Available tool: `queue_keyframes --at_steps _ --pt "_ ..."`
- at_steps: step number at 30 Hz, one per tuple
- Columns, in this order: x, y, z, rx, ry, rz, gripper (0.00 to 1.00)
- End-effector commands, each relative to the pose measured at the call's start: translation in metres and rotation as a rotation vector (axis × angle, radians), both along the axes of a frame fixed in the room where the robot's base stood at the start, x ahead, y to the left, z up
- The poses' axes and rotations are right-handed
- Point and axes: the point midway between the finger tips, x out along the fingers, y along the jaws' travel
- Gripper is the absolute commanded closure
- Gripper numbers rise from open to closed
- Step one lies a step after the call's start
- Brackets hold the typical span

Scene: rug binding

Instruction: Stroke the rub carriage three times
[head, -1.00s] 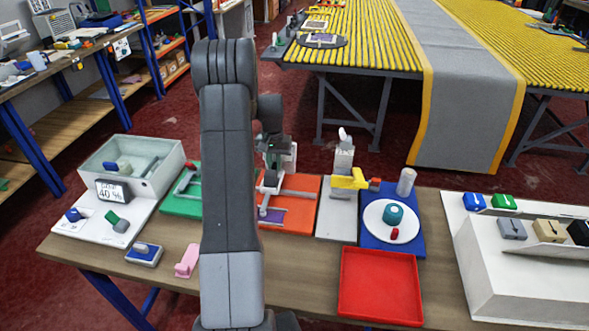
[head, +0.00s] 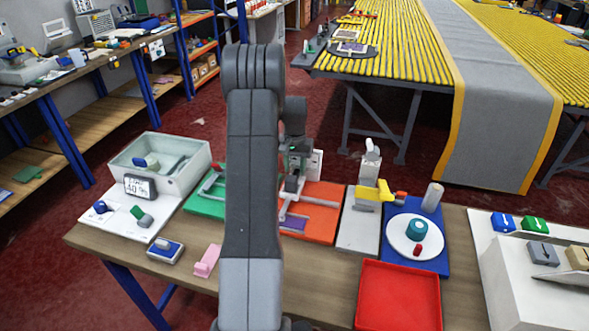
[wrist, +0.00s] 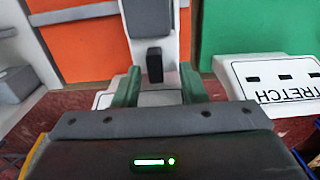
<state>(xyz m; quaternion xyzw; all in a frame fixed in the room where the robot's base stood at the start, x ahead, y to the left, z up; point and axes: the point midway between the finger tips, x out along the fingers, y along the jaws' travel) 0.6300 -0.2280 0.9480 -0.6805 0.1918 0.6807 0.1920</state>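The orange board (head: 322,222) on the bench carries a grey and white fixture with a rail (head: 313,199) and a purple strip (head: 294,222); I take this to be the rub station, but cannot clearly single out the carriage. My arm hides part of it. My gripper (wrist: 160,88) is over this station in the wrist view, its two green fingers apart. A small black upright tab (wrist: 154,65) on a dark grey and white part shows between and beyond the fingers, with gaps on both sides. In the head view my gripper (head: 297,150) is small and partly hidden.
A green board (head: 207,190) is left of the orange one. A white plate with a yellow clamp (head: 370,193) and a blue board (head: 437,262) are to the right. A red tray (head: 398,295) is in front. A grey basin (head: 195,178) stands far left.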

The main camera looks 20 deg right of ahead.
Motion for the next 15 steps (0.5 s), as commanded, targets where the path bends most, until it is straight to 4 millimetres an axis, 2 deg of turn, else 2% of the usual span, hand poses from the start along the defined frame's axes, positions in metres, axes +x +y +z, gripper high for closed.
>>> queue_keyframes --at_steps 9,15 --pt "0.001 0.000 0.069 -0.002 -0.007 0.001 0.62" --pt "0.001 0.001 0.107 -0.001 -0.005 0.001 0.62"
